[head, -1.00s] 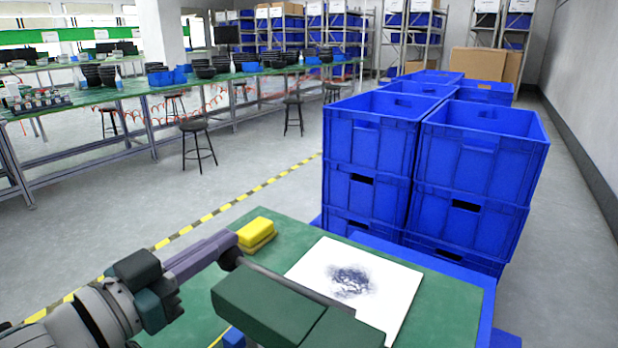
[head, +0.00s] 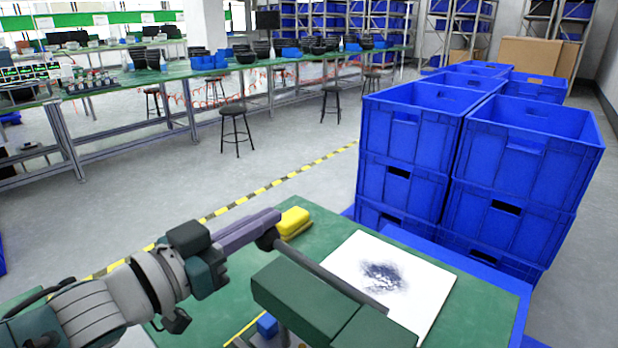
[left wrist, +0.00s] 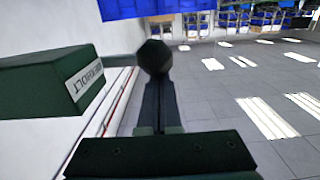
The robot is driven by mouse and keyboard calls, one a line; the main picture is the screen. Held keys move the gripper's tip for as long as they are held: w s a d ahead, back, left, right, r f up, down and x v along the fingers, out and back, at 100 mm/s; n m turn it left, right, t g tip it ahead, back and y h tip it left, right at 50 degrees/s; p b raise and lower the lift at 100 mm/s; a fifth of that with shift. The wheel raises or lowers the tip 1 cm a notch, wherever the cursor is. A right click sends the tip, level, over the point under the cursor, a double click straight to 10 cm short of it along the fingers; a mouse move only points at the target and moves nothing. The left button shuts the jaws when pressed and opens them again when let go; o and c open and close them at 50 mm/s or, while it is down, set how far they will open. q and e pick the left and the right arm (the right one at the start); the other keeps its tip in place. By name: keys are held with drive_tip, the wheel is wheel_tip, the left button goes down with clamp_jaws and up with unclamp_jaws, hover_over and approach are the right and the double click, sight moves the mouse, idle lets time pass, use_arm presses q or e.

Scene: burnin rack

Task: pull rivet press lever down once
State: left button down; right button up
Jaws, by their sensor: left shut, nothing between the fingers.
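The rivet press (head: 305,300) is a dark green block at the front of the green work table. Its lever (head: 325,275) is a dark bar ending in a round black knob (head: 267,239). My left gripper (head: 272,217) has purple-grey fingers, shut and empty, with their tips beside and slightly above the knob in the picture. In the left wrist view the knob (left wrist: 154,57) shows just past the fingertips, and the labelled press block (left wrist: 45,87) is to the left. I cannot tell whether fingers and knob touch. My right gripper is not in view.
A yellow block (head: 294,221) lies behind the fingers on the table (head: 327,226). A white sheet with a dark smudge (head: 420,285) lies behind the press. Stacked blue crates (head: 410,130) stand beyond the table. Open floor (head: 290,150) lies to the left.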

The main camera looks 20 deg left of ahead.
use_arm(q)
drive_tip(key=shift+s+r, duration=0.25)
drive_tip(key=shift+r, duration=0.45)
drive_tip(key=v, duration=0.9)
drive_tip(key=shift+p, duration=0.3)
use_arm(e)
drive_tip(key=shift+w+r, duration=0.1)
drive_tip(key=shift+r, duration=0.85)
use_arm(q)
drive_tip(key=shift+w, duration=0.1)
